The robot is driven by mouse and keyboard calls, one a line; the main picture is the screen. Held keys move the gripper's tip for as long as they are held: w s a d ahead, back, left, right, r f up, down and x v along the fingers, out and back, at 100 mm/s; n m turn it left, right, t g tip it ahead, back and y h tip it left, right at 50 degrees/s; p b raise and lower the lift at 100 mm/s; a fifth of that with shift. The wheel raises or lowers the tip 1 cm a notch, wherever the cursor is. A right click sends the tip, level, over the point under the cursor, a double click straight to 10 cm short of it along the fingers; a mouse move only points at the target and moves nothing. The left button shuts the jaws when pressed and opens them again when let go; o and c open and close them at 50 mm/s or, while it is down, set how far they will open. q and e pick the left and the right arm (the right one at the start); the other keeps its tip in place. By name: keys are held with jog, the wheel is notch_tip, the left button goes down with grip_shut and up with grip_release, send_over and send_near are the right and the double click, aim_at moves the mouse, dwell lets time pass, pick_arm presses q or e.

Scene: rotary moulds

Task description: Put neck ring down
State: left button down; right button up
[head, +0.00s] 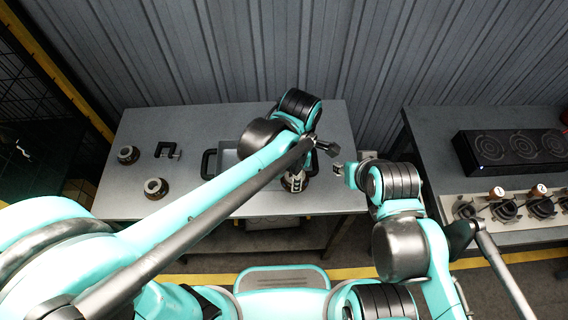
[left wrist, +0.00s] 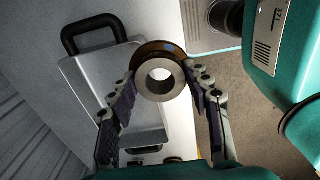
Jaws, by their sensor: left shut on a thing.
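The neck ring (head: 293,188), a grey metal ring with a copper-brown part, is near the table's front edge, right of the tray, partly hidden by my left arm. In the left wrist view the neck ring (left wrist: 144,84) is between the two fingertips. My left gripper (left wrist: 162,72) is shut on it. In the head view my left gripper (head: 295,178) is mostly behind its own arm. I cannot tell whether the ring touches the table. My right gripper (head: 343,173) is just to the right, apart from the ring; its jaws are unclear.
A grey tray (head: 228,158) with black handles lies on the grey table (head: 215,115). Two ring-like parts (head: 128,155) (head: 156,188) and a black clamp-shaped part (head: 167,150) are at the left. A second table at right holds a black three-ring unit (head: 510,150). The table's back left is clear.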

pick_arm(q)
jog(key=shift+w+d+f, duration=0.1)
jog(key=shift+w+f, duration=0.1)
jog(key=shift+w, duration=0.05)
jog(key=w+a+f+b, duration=0.1)
jog(key=w+f, duration=0.1)
jog(key=w, duration=0.1)
jog(key=w+a+f+b, duration=0.1)
jog(key=w+a+f, duration=0.1)
jog(key=w, duration=0.1)
jog(key=w+a+f+b, duration=0.1)
jog(key=w+f, duration=0.1)
jog(key=w, duration=0.2)
jog(key=shift+w+a+f+b, duration=0.1)
jog(key=shift+a+f+b, duration=0.1)
jog(key=shift+f+b, duration=0.15)
notch_tip(320, 180, down, 4)
jog(key=shift+b, duration=0.95)
jog(key=shift+r, duration=0.1)
jog(key=c, duration=0.7)
grip_release()
